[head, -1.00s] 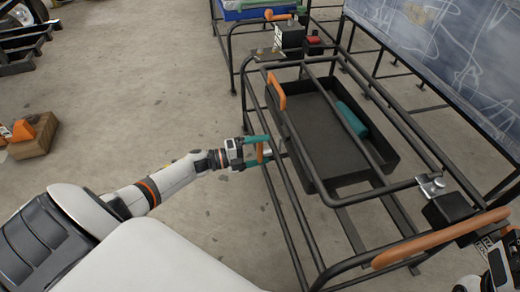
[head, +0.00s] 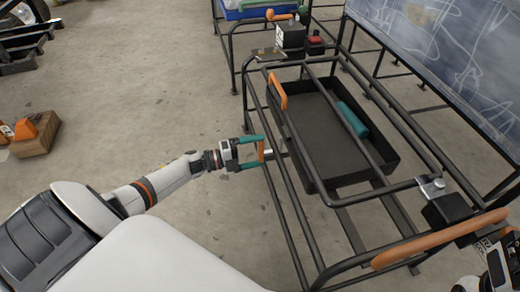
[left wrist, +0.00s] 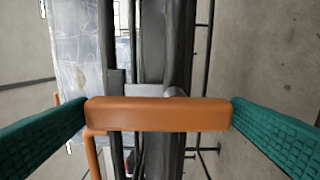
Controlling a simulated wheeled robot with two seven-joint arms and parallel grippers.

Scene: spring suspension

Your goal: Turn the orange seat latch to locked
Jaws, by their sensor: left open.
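The orange seat latch (head: 261,151) is a short bar on the left side of the black tubular frame, below the dark tray. My left gripper (head: 257,152) is beside it, with its teal fingers apart. In the left wrist view the latch (left wrist: 158,114) lies crosswise between the two teal fingertips of the left gripper (left wrist: 158,101). The fingertips are close to its two ends; I cannot tell whether they touch. At the lower right of the head view, only part of my right arm end shows at the picture edge, and its finger state is unclear.
The black frame (head: 293,215) has several rails around the tray (head: 318,140), which holds a teal cylinder (head: 351,119). A long orange handle (head: 440,238) is at the lower right. Another orange handle (head: 277,91) stands at the tray's left.

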